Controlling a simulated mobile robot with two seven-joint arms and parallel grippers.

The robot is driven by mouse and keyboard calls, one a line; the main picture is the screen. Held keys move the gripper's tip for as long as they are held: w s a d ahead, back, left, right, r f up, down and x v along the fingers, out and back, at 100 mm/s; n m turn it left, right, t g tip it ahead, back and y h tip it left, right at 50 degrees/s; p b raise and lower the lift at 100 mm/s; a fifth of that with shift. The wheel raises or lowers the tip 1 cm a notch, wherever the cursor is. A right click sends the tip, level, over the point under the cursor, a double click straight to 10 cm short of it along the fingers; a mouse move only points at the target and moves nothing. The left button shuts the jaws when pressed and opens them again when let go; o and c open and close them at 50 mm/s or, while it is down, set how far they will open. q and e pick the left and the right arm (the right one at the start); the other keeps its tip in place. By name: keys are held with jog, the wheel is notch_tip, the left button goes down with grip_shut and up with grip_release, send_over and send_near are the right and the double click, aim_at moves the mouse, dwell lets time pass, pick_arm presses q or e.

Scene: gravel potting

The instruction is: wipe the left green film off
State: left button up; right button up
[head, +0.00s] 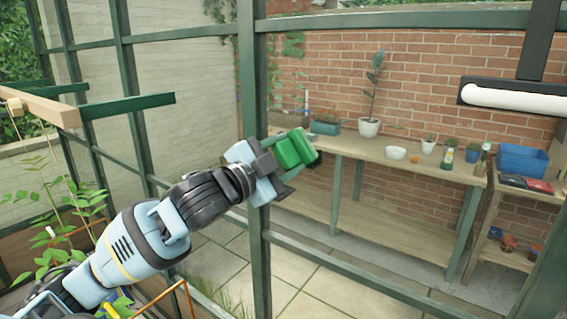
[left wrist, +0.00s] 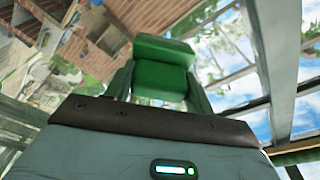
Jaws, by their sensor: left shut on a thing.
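My left gripper (head: 284,160) is shut on a green block-shaped wiper (head: 296,149), which has two parts with a groove between them. The wiper also shows between the fingers in the left wrist view (left wrist: 161,82). In the head view the gripper is beside a dark green upright frame post (head: 257,235), with the wiper just to the right of that post. I cannot make out a green film on any pane, and I cannot tell whether the wiper touches glass. My right gripper is not in view.
A wooden bench (head: 385,158) with pots stands along the brick wall beyond the frame. A blue crate (head: 522,160) is at the far right. A lamp bar (head: 515,98) hangs at upper right. Green leafy plants (head: 60,210) stand at the left, near my arm.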

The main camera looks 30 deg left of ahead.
aim_at(302, 162)
pick_arm(q)
jog(key=shift+s+d+f, duration=0.1)
jog(key=shift+s+d, duration=0.1)
jog(key=shift+d, duration=1.75)
jog(key=shift+d, duration=0.1)
jog(key=shift+d, duration=1.65)
jog(key=shift+s+d, duration=0.1)
jog(key=d, duration=0.3)
jog(key=shift+s+d, duration=0.15)
jog(key=shift+d, duration=0.1)
jog(key=shift+s, duration=0.1)
jog(key=v, duration=0.2)
jog(key=shift+s+d, duration=0.1)
jog(key=shift+s, duration=0.25)
